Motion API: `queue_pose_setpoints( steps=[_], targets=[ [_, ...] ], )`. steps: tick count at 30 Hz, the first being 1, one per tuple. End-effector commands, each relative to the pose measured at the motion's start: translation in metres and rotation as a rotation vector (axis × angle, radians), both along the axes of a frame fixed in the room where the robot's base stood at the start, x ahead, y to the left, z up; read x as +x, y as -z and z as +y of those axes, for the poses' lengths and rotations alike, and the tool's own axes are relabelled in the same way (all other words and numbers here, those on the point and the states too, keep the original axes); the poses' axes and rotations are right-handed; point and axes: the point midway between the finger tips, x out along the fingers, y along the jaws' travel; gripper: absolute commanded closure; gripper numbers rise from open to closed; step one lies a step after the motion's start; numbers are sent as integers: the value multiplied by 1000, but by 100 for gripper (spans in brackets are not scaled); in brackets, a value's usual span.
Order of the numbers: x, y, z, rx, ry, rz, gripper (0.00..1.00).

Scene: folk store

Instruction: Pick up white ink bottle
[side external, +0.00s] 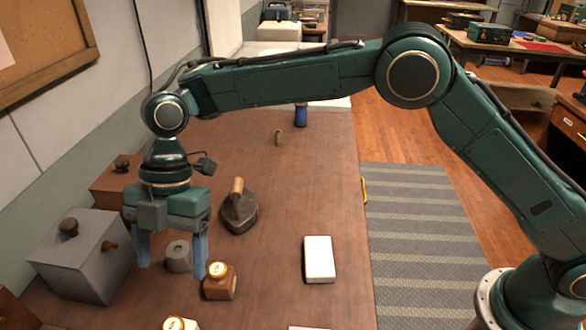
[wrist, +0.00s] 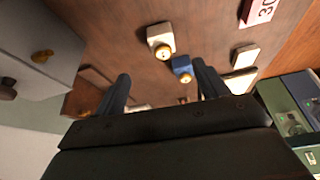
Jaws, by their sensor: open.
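The white ink bottle (wrist: 158,36) with a yellow cap stands on the brown table in the upper middle of the wrist view. A blue bottle (wrist: 182,65) with a gold cap stands just beside it. My gripper (side external: 172,268) is open and points down above the table. In the wrist view its two fingers (wrist: 162,78) are spread, with the white bottle beyond their tips. In the side view a pale-capped bottle (side external: 180,323) is cut off by the bottom edge; I cannot tell whether it is the white one.
A brown bottle (side external: 220,285) is beside the right finger, and a small grey object (side external: 178,257) shows between the fingers. A grey box (side external: 80,260) stands left, an old iron (side external: 238,210) behind. A white block (side external: 319,259) lies right. The table between iron and block is clear.

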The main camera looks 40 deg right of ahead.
Motion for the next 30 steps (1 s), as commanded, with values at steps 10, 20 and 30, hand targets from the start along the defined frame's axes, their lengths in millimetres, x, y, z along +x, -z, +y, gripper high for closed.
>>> queue_pose_setpoints(
  steps=[10,20,30],
  targets=[
    [-2,6,4,2,-17,2,27],
    [-11,37,14,0,-16,4,27],
    [-22,77,26,1,-16,2,27]
  ],
)
